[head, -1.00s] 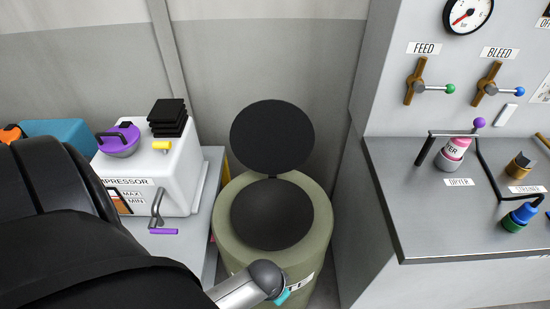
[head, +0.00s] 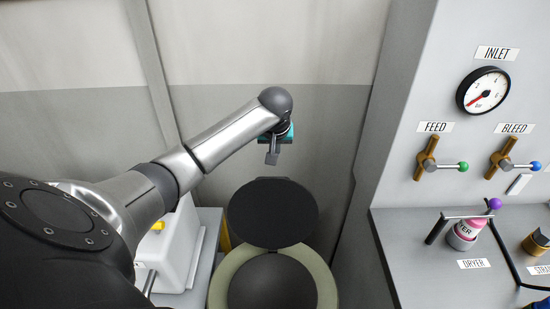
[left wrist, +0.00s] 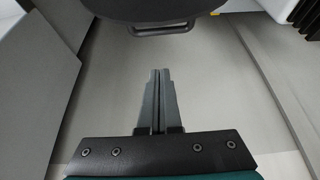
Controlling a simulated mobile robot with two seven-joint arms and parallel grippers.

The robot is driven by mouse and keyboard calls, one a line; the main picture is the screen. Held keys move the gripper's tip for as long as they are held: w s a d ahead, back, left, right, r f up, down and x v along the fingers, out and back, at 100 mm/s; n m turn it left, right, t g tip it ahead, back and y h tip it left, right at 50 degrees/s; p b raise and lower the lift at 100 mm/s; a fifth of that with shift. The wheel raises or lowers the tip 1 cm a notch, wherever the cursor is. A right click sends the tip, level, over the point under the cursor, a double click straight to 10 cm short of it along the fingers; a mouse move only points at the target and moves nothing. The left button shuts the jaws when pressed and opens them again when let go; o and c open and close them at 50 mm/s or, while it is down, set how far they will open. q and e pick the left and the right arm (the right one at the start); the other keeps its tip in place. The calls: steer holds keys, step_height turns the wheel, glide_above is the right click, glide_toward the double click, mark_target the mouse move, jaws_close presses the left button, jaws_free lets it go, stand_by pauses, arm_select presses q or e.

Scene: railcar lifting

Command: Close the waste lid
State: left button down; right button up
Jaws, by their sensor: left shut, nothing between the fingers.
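The olive-green waste bin (head: 327,277) stands at the lower middle of the head view. Its round black waste lid (head: 272,212) is raised at the back of the bin, showing the dark opening (head: 272,285). My left gripper (head: 272,158) is above the lid's upper edge in the head view, pointing down, apart from it. In the left wrist view my left gripper's fingers (left wrist: 161,72) are together and empty. The black lid (left wrist: 150,8) shows at the top of that view, with a bar handle (left wrist: 163,30) on its edge just beyond the fingertips. My right gripper is not in view.
A white compressor box (head: 178,250) stands left of the bin, partly behind my left arm. At right, a grey panel has a gauge (head: 483,91), feed valve (head: 428,160) and bleed valve (head: 502,160), above a counter with a dryer (head: 465,232). Walls stand close behind the bin.

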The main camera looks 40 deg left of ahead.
arm_select(q)
steer(key=b+x, duration=0.2)
steer(key=x, duration=0.8)
steer(key=shift+s+d+r+p, duration=0.25)
steer(key=shift+s+d+p, duration=0.25)
steer(key=shift+s+p, duration=0.15)
steer(key=shift+s+d+r+p, duration=0.25)
steer(key=shift+s+d+p, duration=0.3)
steer(key=shift+p, duration=0.15)
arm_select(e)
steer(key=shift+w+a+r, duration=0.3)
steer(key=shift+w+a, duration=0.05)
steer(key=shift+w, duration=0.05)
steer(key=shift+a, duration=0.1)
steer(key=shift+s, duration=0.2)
